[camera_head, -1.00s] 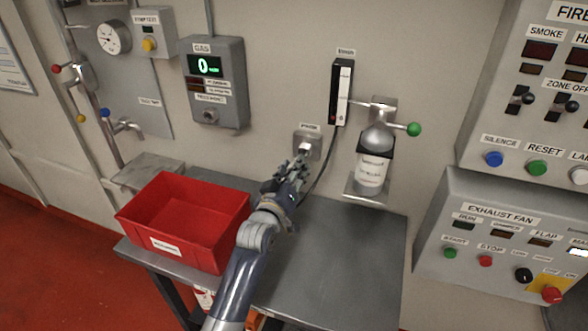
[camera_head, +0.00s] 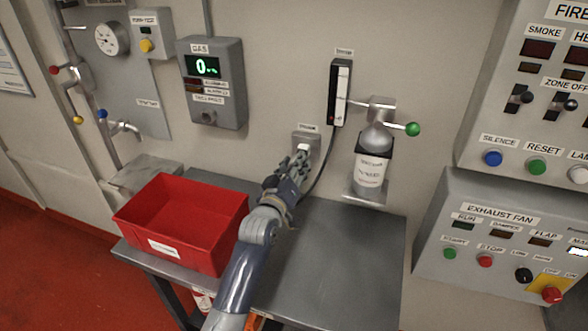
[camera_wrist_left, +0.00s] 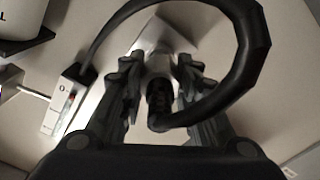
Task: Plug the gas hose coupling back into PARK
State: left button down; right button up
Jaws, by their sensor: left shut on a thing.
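The grey wall plate (camera_head: 309,138) with a small label above it sits low on the wall; the label is too blurred to read. My left gripper (camera_head: 301,160) is right in front of this plate. In the left wrist view its two fingers (camera_wrist_left: 158,82) are shut on the hose coupling (camera_wrist_left: 158,92), which points at the plate (camera_wrist_left: 150,38). The black hose (camera_wrist_left: 247,62) loops from the coupling to the upright meter (camera_head: 340,92). The fingers hide the coupling's front end, so I cannot tell whether it is seated. My right gripper is out of view.
A red bin (camera_head: 180,222) stands on the grey bench (camera_head: 325,265), left of my arm. A bottle (camera_head: 369,170) on a bracket and a green-knobbed valve (camera_head: 412,129) are right of the plate. A gas display box (camera_head: 213,85) hangs upper left. The bench's right part is clear.

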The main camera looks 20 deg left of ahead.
pick_arm(q)
jog(key=shift+w, duration=0.75)
jog(key=c, duration=1.1)
grip_release()
jog(key=shift+s+f, duration=0.1)
jog(key=s, duration=1.1)
jog(key=shift+s+a, duration=0.15)
jog(key=shift+s, duration=0.25)
